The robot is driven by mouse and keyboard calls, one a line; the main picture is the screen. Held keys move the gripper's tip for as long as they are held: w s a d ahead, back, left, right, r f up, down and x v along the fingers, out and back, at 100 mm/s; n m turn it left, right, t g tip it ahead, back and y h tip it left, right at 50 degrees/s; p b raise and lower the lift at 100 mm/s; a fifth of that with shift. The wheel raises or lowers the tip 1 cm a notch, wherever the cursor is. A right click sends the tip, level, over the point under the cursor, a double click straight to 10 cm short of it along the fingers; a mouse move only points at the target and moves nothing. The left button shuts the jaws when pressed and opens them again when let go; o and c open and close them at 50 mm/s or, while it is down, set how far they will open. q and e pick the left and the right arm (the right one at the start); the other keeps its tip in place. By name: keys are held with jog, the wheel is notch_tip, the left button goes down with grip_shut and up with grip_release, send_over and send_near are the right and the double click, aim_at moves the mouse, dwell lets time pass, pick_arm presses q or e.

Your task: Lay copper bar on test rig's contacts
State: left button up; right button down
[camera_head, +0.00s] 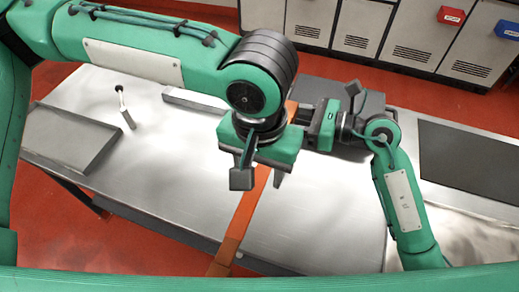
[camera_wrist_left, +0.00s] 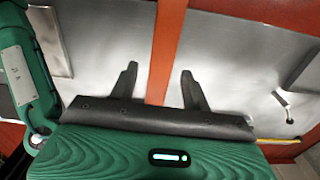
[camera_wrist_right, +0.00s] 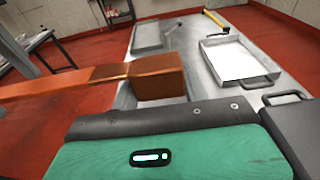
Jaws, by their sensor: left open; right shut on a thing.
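The long copper bar (camera_head: 252,210) runs across the steel table in the head view, from the right gripper down toward the table's near edge. My right gripper (camera_head: 302,118) is shut on it near its far end. In the right wrist view the bar (camera_wrist_right: 60,84) has a thicker block at its end. My left gripper (camera_head: 262,180) is open above the bar. In the left wrist view the bar (camera_wrist_left: 166,45) lies between the spread fingers (camera_wrist_left: 160,70), with a gap on each side. I cannot make out the test rig's contacts; the arms hide part of the table.
A grey tray (camera_head: 42,128) is at the table's left, beside a small black-topped tool (camera_head: 124,105). A white handled tray (camera_wrist_right: 266,82) and a yellow-handled tool (camera_wrist_right: 214,18) show in the right wrist view. A dark panel (camera_head: 470,165) lies right. The table's near left is clear.

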pick_arm(q)
jog(key=shift+f, duration=0.4)
jog(key=shift+c, duration=0.2)
grip_shut()
pick_arm(e)
jog(key=c, duration=0.6)
grip_release()
jog(key=shift+c, duration=0.2)
jog(key=shift+d, duration=0.1)
